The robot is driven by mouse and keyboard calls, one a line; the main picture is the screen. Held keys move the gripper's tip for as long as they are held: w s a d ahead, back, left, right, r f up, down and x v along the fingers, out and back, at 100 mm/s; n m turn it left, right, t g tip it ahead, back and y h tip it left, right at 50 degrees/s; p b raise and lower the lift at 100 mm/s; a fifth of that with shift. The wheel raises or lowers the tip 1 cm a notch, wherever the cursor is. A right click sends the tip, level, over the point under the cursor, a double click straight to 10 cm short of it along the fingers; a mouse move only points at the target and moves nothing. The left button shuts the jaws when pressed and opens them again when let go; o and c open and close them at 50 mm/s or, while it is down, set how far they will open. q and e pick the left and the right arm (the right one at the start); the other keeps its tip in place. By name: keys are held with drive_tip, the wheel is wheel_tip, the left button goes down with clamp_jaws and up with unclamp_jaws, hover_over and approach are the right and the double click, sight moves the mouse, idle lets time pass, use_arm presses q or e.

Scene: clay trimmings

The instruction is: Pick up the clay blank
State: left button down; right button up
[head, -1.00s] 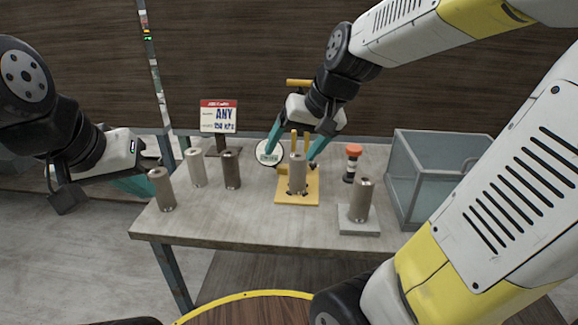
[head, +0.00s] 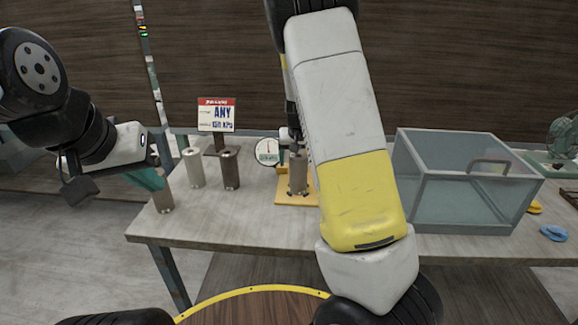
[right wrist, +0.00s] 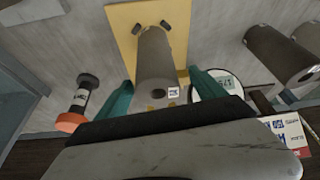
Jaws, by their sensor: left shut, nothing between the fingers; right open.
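Several grey cylindrical clay blanks stand on the table. One blank (head: 298,174) stands on a yellow base; in the right wrist view this blank (right wrist: 154,60) is between the teal fingers of my right gripper (right wrist: 159,80), which is open around it with gaps on both sides. My right arm hides most of that gripper in the head view. Other blanks stand at left: a pale one (head: 194,168), a darker one (head: 229,170), and one (head: 164,201) partly covered by my left gripper (head: 153,180). The left gripper is shut and empty.
A round gauge (head: 266,151) is beside the yellow base (head: 290,199). A glass tank (head: 460,190) stands at right. Bare table lies in front of the blanks.

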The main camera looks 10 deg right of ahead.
drive_tip(key=x, duration=0.2)
drive_tip(key=s+x, duration=0.1)
drive_tip(key=x, duration=0.1)
drive_tip(key=shift+w+d+f, duration=0.2)
drive_tip(key=shift+f, duration=0.3)
drive_tip(key=shift+w+f, duration=0.2)
drive_tip(key=shift+f, duration=0.15)
drive_tip(key=shift+r, duration=0.1)
clamp_jaws()
